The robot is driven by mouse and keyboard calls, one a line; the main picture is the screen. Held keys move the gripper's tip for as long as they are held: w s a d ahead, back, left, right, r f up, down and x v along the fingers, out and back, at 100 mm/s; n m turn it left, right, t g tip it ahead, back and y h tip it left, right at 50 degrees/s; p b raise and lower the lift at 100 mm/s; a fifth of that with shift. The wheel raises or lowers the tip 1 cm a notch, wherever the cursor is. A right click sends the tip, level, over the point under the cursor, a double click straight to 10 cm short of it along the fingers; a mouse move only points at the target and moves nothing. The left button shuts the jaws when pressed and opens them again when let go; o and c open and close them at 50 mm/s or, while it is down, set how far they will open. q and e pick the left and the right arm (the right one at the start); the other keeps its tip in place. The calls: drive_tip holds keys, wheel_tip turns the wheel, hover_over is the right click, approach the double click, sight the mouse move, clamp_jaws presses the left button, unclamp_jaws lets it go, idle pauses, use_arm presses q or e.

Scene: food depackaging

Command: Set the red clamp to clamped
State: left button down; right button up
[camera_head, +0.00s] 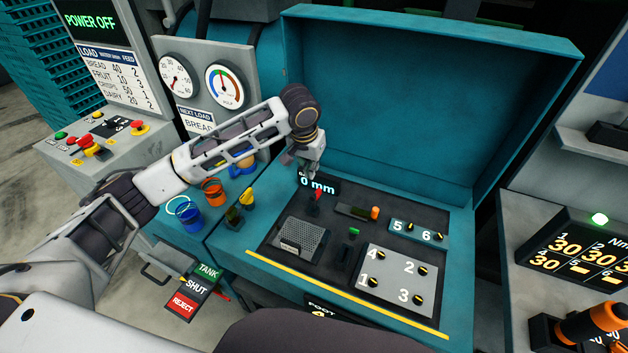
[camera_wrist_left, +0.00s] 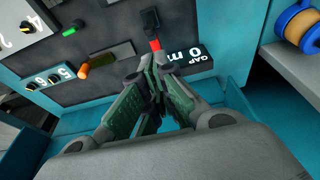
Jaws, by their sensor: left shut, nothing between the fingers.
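The red clamp (camera_head: 318,194) is a small red-tipped lever on the dark panel, just in front of the "0 mm" display (camera_head: 318,184). In the left wrist view the red tip (camera_wrist_left: 155,45) shows right at the ends of my fingers, with a black base beyond it. My left gripper (camera_head: 309,172) is shut and empty, just above and behind the lever. In the left wrist view my left gripper (camera_wrist_left: 155,62) seems to touch or nearly touch the red tip; I cannot tell which. My right gripper is not in view.
The teal lid (camera_head: 430,100) stands open behind the panel. An orange-tipped slider (camera_head: 375,213), a green-tipped lever (camera_head: 354,232), a mesh block (camera_head: 300,246) and a grey plate with numbered knobs (camera_head: 395,280) sit nearby. Coloured cups, including a blue one (camera_head: 188,214), stand left.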

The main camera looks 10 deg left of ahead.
use_arm(q)
hover_over(316, 191)
drive_tip(key=s, duration=0.1)
drive_tip(key=f, duration=0.7)
drive_tip(key=shift+s+a+f+p, duration=0.1)
drive_tip(key=shift+a+f+p, duration=0.15)
drive_tip(key=shift+p, duration=0.1)
drive_tip(key=shift+x, duration=0.95)
drive_tip(key=shift+d+f, duration=0.1)
drive_tip(key=shift+f, duration=0.05)
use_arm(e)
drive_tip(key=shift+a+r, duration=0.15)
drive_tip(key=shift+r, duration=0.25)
use_arm(q)
drive_tip(key=shift+f, duration=0.1)
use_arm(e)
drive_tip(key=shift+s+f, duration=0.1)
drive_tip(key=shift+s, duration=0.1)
